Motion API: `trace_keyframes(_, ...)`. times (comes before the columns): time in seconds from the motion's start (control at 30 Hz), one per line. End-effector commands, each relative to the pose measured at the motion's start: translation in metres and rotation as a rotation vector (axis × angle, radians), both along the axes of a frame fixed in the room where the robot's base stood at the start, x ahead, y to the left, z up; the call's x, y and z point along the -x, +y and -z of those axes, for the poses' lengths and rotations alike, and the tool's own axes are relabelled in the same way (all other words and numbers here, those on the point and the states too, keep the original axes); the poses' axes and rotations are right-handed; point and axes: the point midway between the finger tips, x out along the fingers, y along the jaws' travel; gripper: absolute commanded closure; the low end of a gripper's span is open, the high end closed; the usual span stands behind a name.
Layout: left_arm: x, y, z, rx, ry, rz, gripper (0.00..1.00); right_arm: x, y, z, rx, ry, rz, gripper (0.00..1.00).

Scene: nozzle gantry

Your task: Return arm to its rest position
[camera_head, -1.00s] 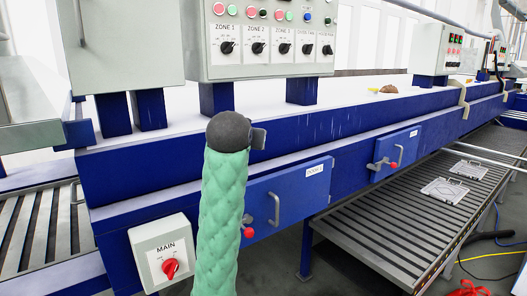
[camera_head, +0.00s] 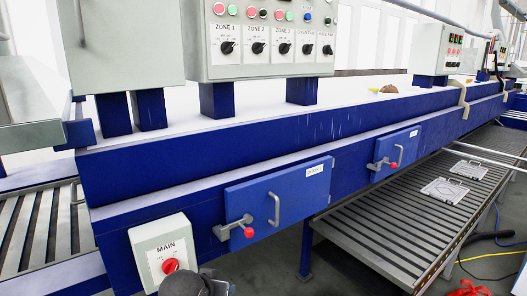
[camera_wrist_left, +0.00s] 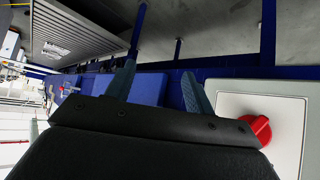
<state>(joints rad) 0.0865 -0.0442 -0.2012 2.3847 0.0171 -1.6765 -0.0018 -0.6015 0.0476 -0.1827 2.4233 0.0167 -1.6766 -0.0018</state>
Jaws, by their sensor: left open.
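My left gripper (camera_wrist_left: 158,86) shows in the left wrist view with its two dark blue-grey fingers apart and nothing between them. The grey MAIN box (camera_head: 163,250) with its red knob (camera_head: 170,266) is at the lower left of the head view. In the wrist view the red knob (camera_wrist_left: 257,128) is beside the gripper's right finger, with no clear contact. In the head view only a dark rounded part of my arm shows at the bottom edge, just below the MAIN box. My right gripper is out of view.
A blue machine body (camera_head: 240,130) runs across the scene. A blue door (camera_head: 290,203) with a handle and red-tipped latch (camera_head: 249,232) is right of the MAIN box. The zone panel (camera_head: 262,45) stands above. A slatted conveyor (camera_head: 400,240) lies at right.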

Motion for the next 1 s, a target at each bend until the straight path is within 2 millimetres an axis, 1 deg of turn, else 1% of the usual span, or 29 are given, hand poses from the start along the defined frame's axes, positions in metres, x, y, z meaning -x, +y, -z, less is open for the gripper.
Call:
trace_keyframes(0.03, 0.014, 0.004, 0.018, -0.005, 0.031, -0.002, 0.47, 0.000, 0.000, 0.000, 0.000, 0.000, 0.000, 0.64)
trace_keyframes(0.1, 0.030, 0.009, 0.039, -0.012, 0.069, -0.006, 0.47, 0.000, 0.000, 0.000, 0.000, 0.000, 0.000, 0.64)
trace_keyframes(0.17, 0.045, 0.013, 0.056, -0.019, 0.101, -0.008, 0.47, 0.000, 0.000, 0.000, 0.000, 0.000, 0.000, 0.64)
trace_keyframes(0.37, 0.098, 0.025, 0.115, -0.040, 0.221, -0.012, 0.47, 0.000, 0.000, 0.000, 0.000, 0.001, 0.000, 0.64)
trace_keyframes(0.5, 0.138, 0.031, 0.157, -0.056, 0.313, -0.012, 0.47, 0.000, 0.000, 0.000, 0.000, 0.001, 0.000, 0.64)
trace_keyframes(0.57, 0.157, 0.033, 0.173, -0.062, 0.354, -0.011, 0.47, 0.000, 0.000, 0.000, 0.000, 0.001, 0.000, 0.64)
trace_keyframes(0.6, 0.169, 0.035, 0.184, -0.066, 0.380, -0.011, 0.47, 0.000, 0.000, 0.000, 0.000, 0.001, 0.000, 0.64)
trace_keyframes(0.67, 0.189, 0.037, 0.199, -0.073, 0.420, -0.009, 0.47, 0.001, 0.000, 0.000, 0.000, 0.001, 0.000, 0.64)
trace_keyframes(0.8, 0.236, 0.041, 0.230, -0.084, 0.511, -0.003, 0.47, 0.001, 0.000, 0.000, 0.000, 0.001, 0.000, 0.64)
trace_keyframes(0.9, 0.267, 0.042, 0.247, -0.088, 0.568, 0.000, 0.47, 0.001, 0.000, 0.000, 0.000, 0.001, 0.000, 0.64)
trace_keyframes(1.0, 0.290, 0.043, 0.259, -0.088, 0.610, 0.002, 0.47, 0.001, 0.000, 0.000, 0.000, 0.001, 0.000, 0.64)
